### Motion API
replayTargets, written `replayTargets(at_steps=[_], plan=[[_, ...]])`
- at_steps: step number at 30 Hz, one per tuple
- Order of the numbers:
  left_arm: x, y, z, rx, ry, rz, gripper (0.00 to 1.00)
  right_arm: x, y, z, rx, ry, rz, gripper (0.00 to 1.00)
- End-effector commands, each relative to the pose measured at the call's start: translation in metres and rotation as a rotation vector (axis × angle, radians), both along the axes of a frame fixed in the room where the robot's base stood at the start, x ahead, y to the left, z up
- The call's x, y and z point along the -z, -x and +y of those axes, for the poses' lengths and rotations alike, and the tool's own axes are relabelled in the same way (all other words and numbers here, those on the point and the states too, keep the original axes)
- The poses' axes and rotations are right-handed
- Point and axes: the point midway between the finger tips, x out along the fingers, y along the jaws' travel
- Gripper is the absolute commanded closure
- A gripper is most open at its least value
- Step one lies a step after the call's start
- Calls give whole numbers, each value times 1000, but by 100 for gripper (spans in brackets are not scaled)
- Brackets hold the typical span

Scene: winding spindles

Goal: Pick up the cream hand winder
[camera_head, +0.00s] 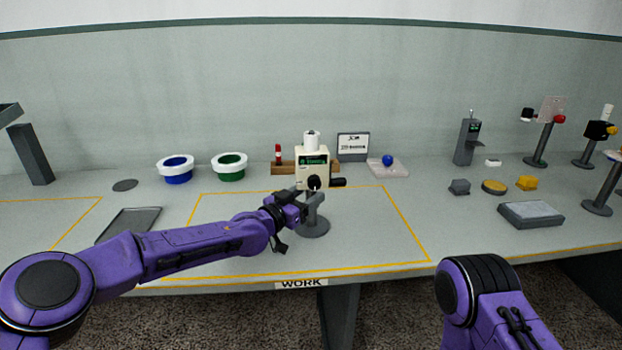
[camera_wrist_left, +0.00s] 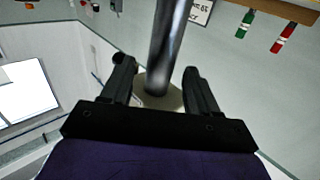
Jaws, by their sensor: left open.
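The likely cream hand winder (camera_head: 313,166) is a cream box with a dark green panel, a white cylinder on top and a black crank handle at its right. It stands upright behind the work area's middle in the head view. My left gripper (camera_head: 302,204) is open in front of it, beside a grey stand (camera_head: 313,229) that partly overlaps the view. In the left wrist view a dark grey post (camera_wrist_left: 168,45) passes between the open fingers, with a cream or pale patch (camera_wrist_left: 158,98) behind it that I cannot identify. My right gripper is not in view.
A wooden rack (camera_head: 284,168) and a sign (camera_head: 353,146) stand at the back. White-rimmed blue (camera_head: 176,162) and green (camera_head: 229,159) bowls stand left. A grey tray (camera_head: 130,224) lies left. Stands and small blocks fill the right. The work area's front right is clear.

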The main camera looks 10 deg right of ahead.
Motion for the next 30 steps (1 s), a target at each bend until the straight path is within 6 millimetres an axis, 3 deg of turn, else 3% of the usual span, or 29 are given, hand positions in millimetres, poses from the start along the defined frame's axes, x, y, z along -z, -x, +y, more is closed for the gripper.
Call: replayTargets(at_steps=[4, 12, 14, 18, 30], plan=[[-1, -12, -12, 1, 0, -1, 40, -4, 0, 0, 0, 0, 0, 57], [-1, -14, -14, 0, 0, 0, 40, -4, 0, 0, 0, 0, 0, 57], [-1, -14, -14, 0, 0, 0, 56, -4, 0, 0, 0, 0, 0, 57], [-1, -14, -14, 0, 1, -1, 100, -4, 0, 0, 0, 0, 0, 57], [-7, -15, -13, 0, 3, -4, 100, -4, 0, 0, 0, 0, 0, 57]])
